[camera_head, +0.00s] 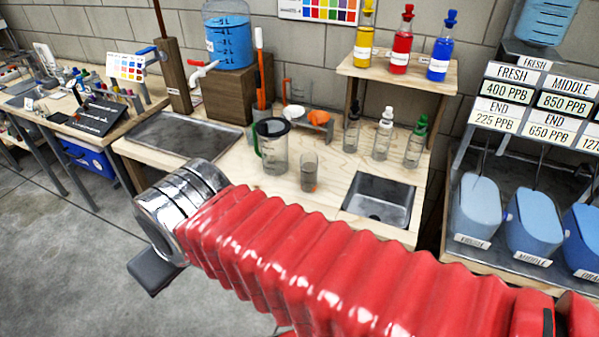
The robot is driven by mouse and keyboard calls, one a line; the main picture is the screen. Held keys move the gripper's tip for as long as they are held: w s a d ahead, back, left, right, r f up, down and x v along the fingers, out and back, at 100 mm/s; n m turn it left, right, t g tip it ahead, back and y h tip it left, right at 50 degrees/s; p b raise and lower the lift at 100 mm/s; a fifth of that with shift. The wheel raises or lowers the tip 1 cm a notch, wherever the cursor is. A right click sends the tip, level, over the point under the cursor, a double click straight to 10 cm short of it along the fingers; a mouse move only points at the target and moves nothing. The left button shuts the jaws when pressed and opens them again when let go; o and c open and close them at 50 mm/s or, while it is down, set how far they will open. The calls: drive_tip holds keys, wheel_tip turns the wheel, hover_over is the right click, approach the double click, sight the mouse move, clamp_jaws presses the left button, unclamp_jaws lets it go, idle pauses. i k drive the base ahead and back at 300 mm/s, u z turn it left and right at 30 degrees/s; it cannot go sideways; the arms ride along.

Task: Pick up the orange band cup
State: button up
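A clear glass cup (309,170) with a small orange patch near its base stands upright on the wooden bench (222,160), right of a larger clear jug (272,147) with a dark rim and green handle. Which vessel is the orange band cup is not certain; this one shows orange low down. My red-sleeved arm crosses the foreground and ends in a chrome wrist. My gripper (154,272) shows only as a dark block below the wrist, in front of the bench's left end and well apart from the cup. Its fingers are not clearly visible.
A sink (379,199) lies right of the cup, a metal tray (180,137) at left. Several bottles stand behind, below a shelf (395,72) of coloured bottles. An orange funnel-like piece (319,117) and a blue water tank (228,42) are at the back. Blue bins (531,218) stand at right.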

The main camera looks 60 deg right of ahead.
sight(309, 161)
drive_tip(key=i, duration=0.9)
drive_tip(key=z, duration=0.05)
